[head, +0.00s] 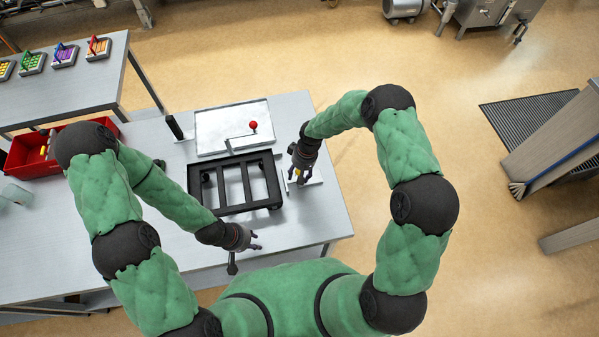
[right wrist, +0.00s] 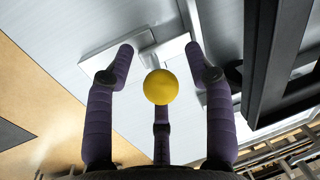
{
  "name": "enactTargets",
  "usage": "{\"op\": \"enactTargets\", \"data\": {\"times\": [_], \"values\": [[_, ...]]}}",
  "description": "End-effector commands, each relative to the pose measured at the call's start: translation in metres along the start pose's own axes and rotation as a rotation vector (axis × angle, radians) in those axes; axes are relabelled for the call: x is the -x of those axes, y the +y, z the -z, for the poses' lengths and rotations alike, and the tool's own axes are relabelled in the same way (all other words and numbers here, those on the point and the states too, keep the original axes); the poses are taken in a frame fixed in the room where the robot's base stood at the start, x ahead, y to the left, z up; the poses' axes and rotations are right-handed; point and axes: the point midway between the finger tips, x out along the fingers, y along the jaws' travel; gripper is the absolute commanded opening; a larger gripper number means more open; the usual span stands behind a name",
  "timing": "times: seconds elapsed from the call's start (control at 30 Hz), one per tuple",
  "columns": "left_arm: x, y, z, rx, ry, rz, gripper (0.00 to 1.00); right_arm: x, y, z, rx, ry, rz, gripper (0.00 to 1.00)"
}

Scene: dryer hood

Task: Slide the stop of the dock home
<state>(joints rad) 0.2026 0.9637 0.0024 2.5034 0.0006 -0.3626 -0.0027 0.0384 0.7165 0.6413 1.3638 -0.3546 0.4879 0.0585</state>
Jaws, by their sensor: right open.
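The black dock frame (head: 234,210) with crossbars lies on the grey table, and its dark edge shows at the right of the right wrist view (right wrist: 262,60). A yellow ball knob (right wrist: 160,87), which looks like the stop's handle, stands by a pale plate (right wrist: 104,63) beside the frame. My right gripper (head: 299,176) is over that plate, right of the frame. In the right wrist view its purple fingers (right wrist: 158,72) are spread around the knob; contact cannot be told. My left gripper (head: 256,241) is open and empty near the table's front edge.
A white panel (head: 215,130) with a red ball lever (head: 253,126) stands behind the frame. A red bin (head: 28,153) is at the left. A side table (head: 85,88) with coloured trays is at the back left. Bare table lies right of the plate.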

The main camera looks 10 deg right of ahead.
Motion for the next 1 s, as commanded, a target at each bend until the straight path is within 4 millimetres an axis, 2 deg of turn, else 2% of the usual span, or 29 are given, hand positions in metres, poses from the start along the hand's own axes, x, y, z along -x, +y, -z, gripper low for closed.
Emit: {"op": "enactTargets", "data": {"times": [0.13, 0.27, 0.5, 0.7, 0.83, 1.0], "values": [[0.000, 0.000, 0.000, 0.000, 0.000, 0.000, 0.33, 0.005, 0.001, 0.002, 0.000, 0.004, -0.001, 0.54], [0.000, 0.000, 0.000, 0.000, 0.000, 0.000, 0.33, 0.021, 0.001, 0.002, 0.000, 0.006, -0.002, 0.54], [0.000, 0.000, 0.000, 0.000, 0.000, 0.000, 0.33, 0.068, 0.000, 0.002, 0.001, 0.005, -0.001, 0.54], [0.000, 0.000, 0.000, 0.000, 0.000, 0.000, 0.33, 0.101, 0.000, 0.001, 0.000, 0.003, -0.001, 0.54], [0.000, 0.000, 0.000, 0.000, 0.000, 0.000, 0.33, 0.114, 0.000, 0.000, 0.000, 0.002, -0.001, 0.54], [0.000, 0.000, 0.000, 0.000, 0.000, 0.000, 0.33, 0.120, -0.001, 0.000, 0.000, 0.000, 0.000, 0.54]]}}
